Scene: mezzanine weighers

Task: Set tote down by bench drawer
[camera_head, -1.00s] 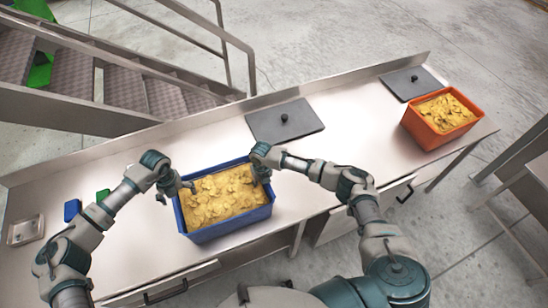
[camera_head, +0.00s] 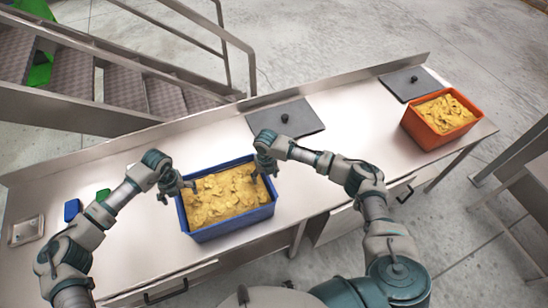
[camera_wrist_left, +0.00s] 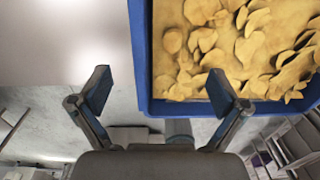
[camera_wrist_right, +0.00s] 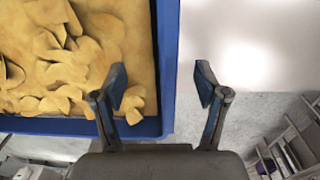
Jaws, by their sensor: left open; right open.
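A blue tote (camera_head: 232,231) full of yellow chips stands on the steel bench (camera_head: 330,140), near its front edge above the drawer (camera_head: 165,287). My left gripper (camera_head: 177,188) is open at the tote's left wall. In the left wrist view its fingers (camera_wrist_left: 160,95) are spread, with the tote wall (camera_wrist_left: 139,60) between them. My right gripper (camera_head: 266,168) is open at the tote's right wall. In the right wrist view its fingers (camera_wrist_right: 163,90) stand apart on either side of the right wall (camera_wrist_right: 167,60). Whether either finger touches the tote cannot be told.
An orange tote (camera_head: 422,133) of chips stands at the bench's right end. Dark scale plates (camera_head: 285,119) (camera_head: 408,84) lie along the back. A blue block (camera_head: 72,210), a green block (camera_head: 103,195) and a small metal tray (camera_head: 26,231) are at left.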

